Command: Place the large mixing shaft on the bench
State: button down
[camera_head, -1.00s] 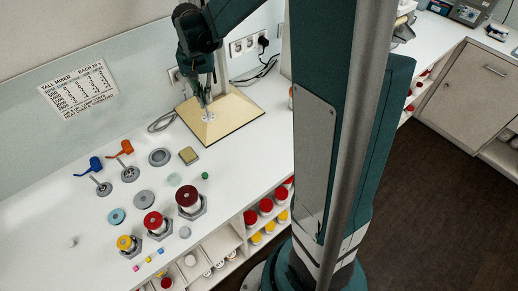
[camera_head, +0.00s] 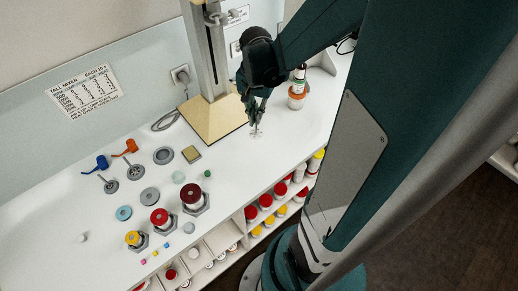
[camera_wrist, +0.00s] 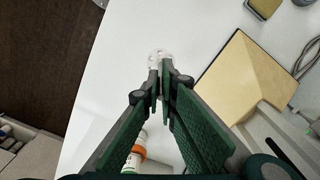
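My gripper (camera_head: 258,103) is over the bench (camera_head: 325,115), to the right of the mixer stand. Its fingers look closed in the wrist view (camera_wrist: 163,82). A pale, partly see-through mixing shaft head (camera_head: 256,132) shows just below the fingertips; it also shows past the fingertips in the wrist view (camera_wrist: 157,55). The rest of the shaft is hidden by the fingers. I cannot tell whether its lower end touches the bench. The mixer stand (camera_head: 212,118) has a tan base and a grey column.
A bottle with an orange band (camera_head: 297,95) stands behind and right of my gripper. The bench near my gripper is clear.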

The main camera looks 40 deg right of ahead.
aim_at(259, 135)
jog(key=shift+s+d, duration=0.25)
jog(key=shift+s, duration=0.4)
jog(key=shift+f, duration=0.2)
jog(key=shift+f, duration=3)
jog(key=shift+f, duration=0.15)
jog(key=shift+f, duration=1.7)
jog(key=shift+f, duration=0.25)
jog(key=c, duration=2.7)
grip_release()
jog(key=shift+r, duration=0.1)
